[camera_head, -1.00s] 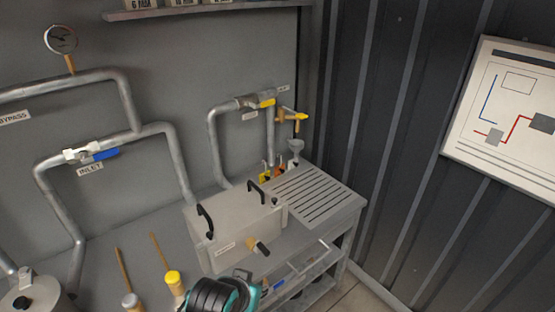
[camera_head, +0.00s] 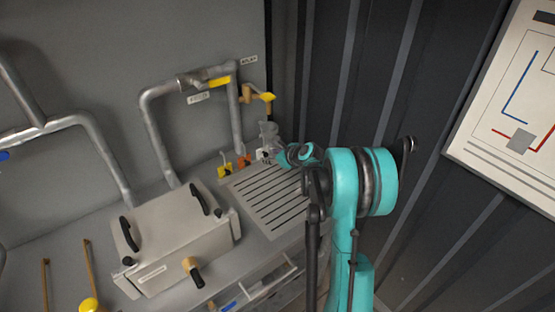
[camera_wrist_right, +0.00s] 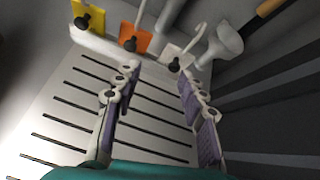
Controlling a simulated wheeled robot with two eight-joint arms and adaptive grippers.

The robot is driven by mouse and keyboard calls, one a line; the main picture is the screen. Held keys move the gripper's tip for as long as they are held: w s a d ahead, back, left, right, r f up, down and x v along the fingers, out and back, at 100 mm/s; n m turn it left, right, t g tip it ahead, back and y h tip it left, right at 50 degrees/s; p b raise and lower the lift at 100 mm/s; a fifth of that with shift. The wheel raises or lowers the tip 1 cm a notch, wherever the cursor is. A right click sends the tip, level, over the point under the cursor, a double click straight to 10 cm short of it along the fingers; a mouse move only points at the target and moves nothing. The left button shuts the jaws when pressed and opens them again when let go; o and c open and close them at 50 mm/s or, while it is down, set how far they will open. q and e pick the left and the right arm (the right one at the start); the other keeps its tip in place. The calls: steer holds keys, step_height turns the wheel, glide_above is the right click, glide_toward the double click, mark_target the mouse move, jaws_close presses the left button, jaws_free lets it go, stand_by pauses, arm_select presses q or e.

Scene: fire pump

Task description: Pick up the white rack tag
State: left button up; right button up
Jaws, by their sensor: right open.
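The white rack tag (camera_wrist_right: 176,56) hangs from a pale hook in the right wrist view, with a dark round knob on its face. It is the rightmost of three tags, beside the orange tag (camera_wrist_right: 135,38). My right gripper (camera_wrist_right: 160,75) is open and empty, its fingertips pointing at the white tag. The tag lies just beyond the gap between the fingers, closer to the right finger. In the head view my right gripper (camera_head: 276,155) is small and partly hides the white tag's spot. My left gripper is out of view.
A yellow tag (camera_wrist_right: 87,16) hangs left of the orange one. A grey funnel (camera_wrist_right: 223,44) stands close to the right of the white tag. The slotted drain board (camera_head: 262,197) below is clear. A lidded box (camera_head: 175,238) and pipes (camera_head: 160,140) are to the left; a dark wall is right.

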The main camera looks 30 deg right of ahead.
mark_target(267, 155)
steer(key=w+d+f+m, duration=0.1)
steer(key=w+f, duration=0.1)
steer(key=w+d+f+m+b, duration=0.1)
steer(key=w+f, duration=0.1)
steer(key=w+d+f+m+b, duration=0.1)
steer(key=w+f, duration=0.1)
steer(key=shift+w+f+t, duration=0.1)
steer(key=shift+w+t, duration=0.05)
steer(key=shift+t, duration=0.15)
steer(key=shift+b+x, duration=0.4)
steer(key=shift+x, duration=0.65)
steer(key=c, duration=0.9)
step_height(267, 155, up, 5)
steer(key=p, duration=0.2)
steer(key=shift+f+p, duration=0.2)
steer(key=shift+p, duration=0.1)
